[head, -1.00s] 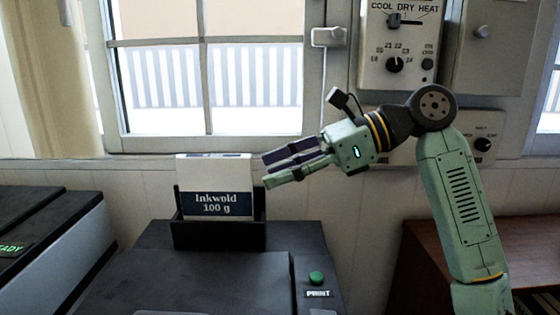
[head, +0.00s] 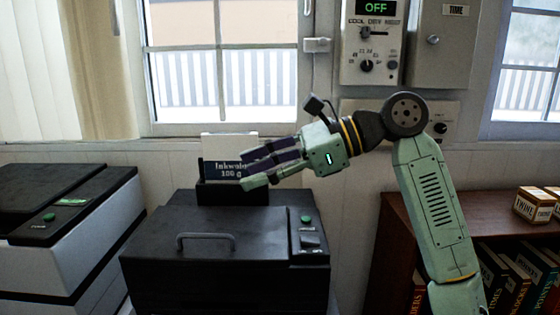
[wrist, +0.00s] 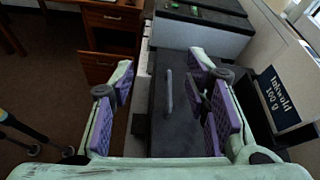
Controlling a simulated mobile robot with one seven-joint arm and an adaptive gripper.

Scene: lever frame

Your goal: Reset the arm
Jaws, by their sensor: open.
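My gripper (head: 258,167) is at the end of my green arm, pointing left above the black printer's back part in the head view. Its purple-padded fingers are spread apart in the wrist view (wrist: 165,85), with nothing between them. In the head view it overlaps the right side of the white Inkwold paper pack (head: 228,142), which stands upright in a black tray (head: 232,192). In the wrist view the pack (wrist: 283,95) is to the right of the fingers. I cannot tell whether they touch. My arm is bent at the elbow.
The black printer (head: 205,250) has a lid handle and a green button (head: 306,219). Another machine (head: 60,210) stands left. A wall control panel reading OFF (head: 372,45) and a grey box (head: 440,45) hang behind my arm. A bookshelf (head: 480,212) with a twine box (head: 536,204) is at right.

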